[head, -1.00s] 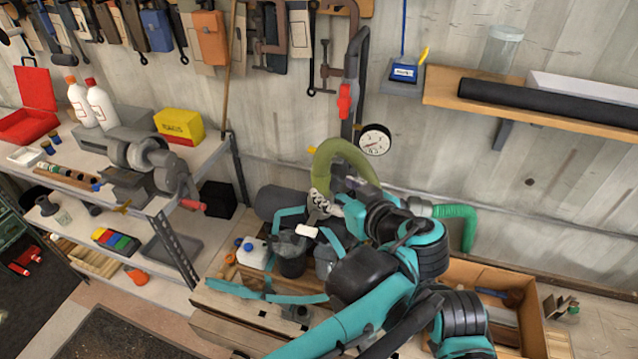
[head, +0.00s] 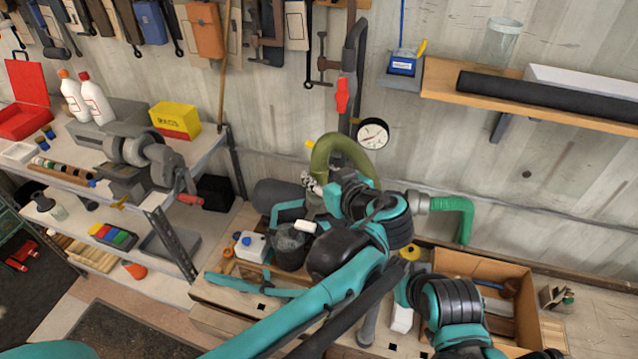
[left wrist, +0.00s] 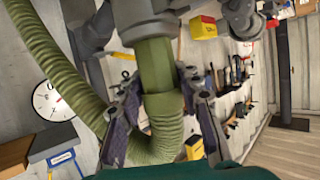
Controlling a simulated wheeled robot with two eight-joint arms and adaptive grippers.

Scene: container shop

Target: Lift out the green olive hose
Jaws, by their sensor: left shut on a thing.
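The olive green hose (head: 326,155) arches in front of the wall pipe, left of the pressure gauge, in the head view. In the left wrist view the ribbed hose (left wrist: 48,60) comes down on the left. A smooth olive collar (left wrist: 155,65) and a ribbed length below it lie between the fingers of my left gripper (left wrist: 158,108). My left gripper (head: 312,184) is shut on the hose near its left end in the head view. My arm hides the hose's lower right part. My right gripper cannot be made out in either view.
A gauge (head: 372,133) and a bright green hose (head: 462,206) are close on the right. A dark bin (head: 291,248) and white jug (head: 251,246) stand below left. An open cardboard box (head: 524,296) is at the right. A shelf (head: 550,113) juts out above.

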